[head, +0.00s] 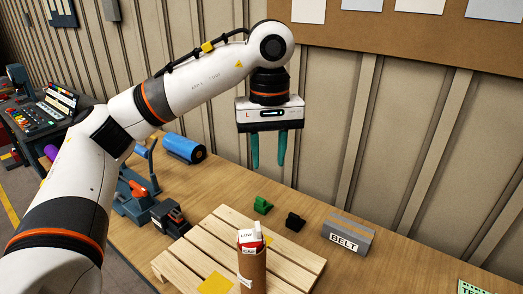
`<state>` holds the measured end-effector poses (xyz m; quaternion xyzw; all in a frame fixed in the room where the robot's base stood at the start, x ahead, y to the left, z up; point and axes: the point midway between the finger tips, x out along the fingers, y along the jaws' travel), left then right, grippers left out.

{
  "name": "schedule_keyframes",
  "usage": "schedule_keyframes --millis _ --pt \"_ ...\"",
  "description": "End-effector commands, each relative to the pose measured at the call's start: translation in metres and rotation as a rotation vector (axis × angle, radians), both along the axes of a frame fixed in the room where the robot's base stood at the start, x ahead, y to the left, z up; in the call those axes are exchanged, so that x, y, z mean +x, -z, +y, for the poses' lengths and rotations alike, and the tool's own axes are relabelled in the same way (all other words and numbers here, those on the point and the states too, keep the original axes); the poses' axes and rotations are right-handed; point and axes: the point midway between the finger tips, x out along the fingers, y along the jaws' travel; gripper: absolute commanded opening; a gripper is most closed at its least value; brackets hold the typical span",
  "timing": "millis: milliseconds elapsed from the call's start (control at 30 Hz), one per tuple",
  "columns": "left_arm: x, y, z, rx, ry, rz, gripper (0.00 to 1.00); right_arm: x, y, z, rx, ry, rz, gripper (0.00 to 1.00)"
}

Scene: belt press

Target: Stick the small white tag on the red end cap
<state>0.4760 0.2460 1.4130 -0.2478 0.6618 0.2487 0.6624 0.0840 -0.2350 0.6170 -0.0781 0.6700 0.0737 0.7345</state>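A brown cardboard tube (252,275) stands upright at the front of the wooden pallet. The red end cap (249,243) is at its top, with white labelled pieces on and around it. A small white piece (258,229) sticks up there; I cannot tell if it is the tag or whether it is stuck on. My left gripper (268,165) hangs above and behind the tube, fingers pointing down. Its two green fingers are apart with nothing between them. My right gripper is out of view.
The pallet (185,262) carries a yellow square (216,283). A blue roll (182,147) and a blue-grey tool (132,200) lie left. The table right of the pallet is mostly clear.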

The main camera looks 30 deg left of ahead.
Motion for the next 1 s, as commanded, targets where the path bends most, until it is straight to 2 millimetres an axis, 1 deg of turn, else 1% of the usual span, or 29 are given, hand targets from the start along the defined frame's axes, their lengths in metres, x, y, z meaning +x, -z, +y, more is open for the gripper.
schedule_keyframes --millis 33,200,400,1000 --pt "0.001 -0.004 -0.003 0.000 0.001 0.000 0.35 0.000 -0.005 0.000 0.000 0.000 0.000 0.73" --pt "0.003 -0.012 -0.013 0.000 0.001 0.000 0.35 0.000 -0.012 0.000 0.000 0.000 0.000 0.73" --pt "0.005 -0.017 -0.021 0.000 0.000 0.000 0.35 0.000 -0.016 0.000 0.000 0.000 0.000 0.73" --pt "0.005 -0.016 -0.021 0.000 0.000 0.000 0.35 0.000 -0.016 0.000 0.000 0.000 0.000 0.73"
